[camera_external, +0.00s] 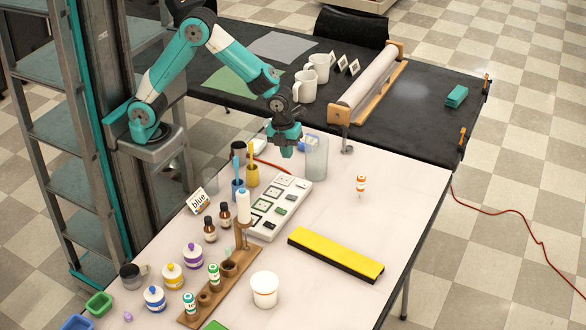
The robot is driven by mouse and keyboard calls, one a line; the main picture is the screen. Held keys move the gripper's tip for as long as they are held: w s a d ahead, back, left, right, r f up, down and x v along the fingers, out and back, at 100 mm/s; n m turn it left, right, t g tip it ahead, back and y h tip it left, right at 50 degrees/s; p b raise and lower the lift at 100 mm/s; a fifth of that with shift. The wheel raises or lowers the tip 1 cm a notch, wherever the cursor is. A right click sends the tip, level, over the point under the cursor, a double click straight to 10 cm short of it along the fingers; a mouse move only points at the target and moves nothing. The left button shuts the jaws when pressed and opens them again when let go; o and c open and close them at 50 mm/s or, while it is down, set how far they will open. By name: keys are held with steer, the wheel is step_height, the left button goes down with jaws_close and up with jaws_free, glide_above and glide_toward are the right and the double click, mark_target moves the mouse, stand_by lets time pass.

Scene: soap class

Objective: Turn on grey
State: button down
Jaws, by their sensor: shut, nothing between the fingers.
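A white panel (251,232) lies on the pale table, with a column of framed squares and a column of small switches beside it. The switches look light at the far end and dark nearer the front. Their labels and exact colours are too small to read, so I cannot tell which one is grey or whether any is on. My gripper (287,153) points down with its fingers shut and empty. It shows above the far end of the panel, apart from it, near a clear cylinder (316,158).
Blue and yellow cups with brushes (252,174) stand left of the panel. Brown bottles (210,229) and a wooden rack (224,285) are nearer the front. The table's right side is mostly clear.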

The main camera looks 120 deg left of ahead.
mark_target(295, 196)
steer(key=shift+w+d+f+m, duration=0.1)
steer(key=shift+w+f+m, duration=0.4)
steer(key=shift+f+m, duration=0.1)
steer(key=f, duration=0.4)
steer(key=w+f, duration=0.1)
steer(key=f, duration=0.4)
steer(key=f+p, duration=0.1)
steer(key=f, duration=0.3)
steer(key=shift+w+f, duration=0.3)
steer(key=shift+w, duration=0.05)
steer(key=shift+f, duration=0.1)
steer(key=shift+f, duration=0.15)
steer(key=shift+f, duration=0.2)
steer(key=shift+r, duration=0.1)
steer(key=shift+s, duration=0.1)
